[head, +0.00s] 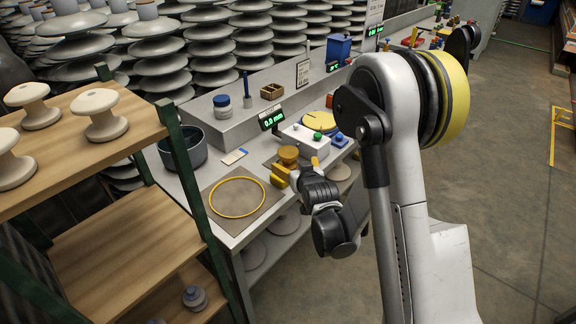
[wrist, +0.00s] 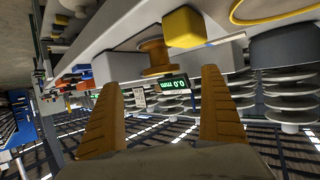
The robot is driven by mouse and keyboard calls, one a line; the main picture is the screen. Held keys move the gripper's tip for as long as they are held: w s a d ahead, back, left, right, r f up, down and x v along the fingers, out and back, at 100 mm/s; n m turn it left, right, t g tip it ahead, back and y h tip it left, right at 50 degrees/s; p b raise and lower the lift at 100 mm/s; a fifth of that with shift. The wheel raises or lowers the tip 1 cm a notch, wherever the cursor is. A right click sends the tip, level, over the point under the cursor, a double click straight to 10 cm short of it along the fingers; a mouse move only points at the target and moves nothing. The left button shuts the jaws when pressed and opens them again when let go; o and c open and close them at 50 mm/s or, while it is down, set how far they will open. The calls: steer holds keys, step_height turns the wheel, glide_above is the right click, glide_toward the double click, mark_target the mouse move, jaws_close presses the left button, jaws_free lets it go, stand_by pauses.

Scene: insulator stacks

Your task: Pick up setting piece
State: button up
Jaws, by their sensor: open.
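An ochre spool-shaped piece, which looks like the setting piece, stands on the bench in the head view (head: 288,155). It also shows in the wrist view (wrist: 154,56), upside down, beyond and between the fingertips. My gripper (head: 304,171) is close in front of it at the bench's front edge. In the wrist view my gripper (wrist: 161,77) has its two orange fingers wide apart with nothing between them. A gap seems to remain between the fingertips and the piece. My wrist partly covers that part of the bench in the head view.
A yellow block (wrist: 184,27) is beside the piece. A mat with a yellow ring (head: 237,197) and a dark bowl (head: 183,149) are to the left. A wooden shelf (head: 125,250) stands at the left.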

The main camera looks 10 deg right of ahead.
mark_target(288, 157)
steer(key=b+x, duration=0.1)
steer(key=x, duration=0.2)
steer(key=b+x, duration=0.1)
steer(key=x, duration=0.2)
steer(key=b+x, duration=0.1)
steer(key=x, duration=0.3)
steer(key=shift+s+f, duration=0.1)
steer(key=shift+f, duration=0.3)
steer(key=shift+w, duration=0.25)
jaws_close()
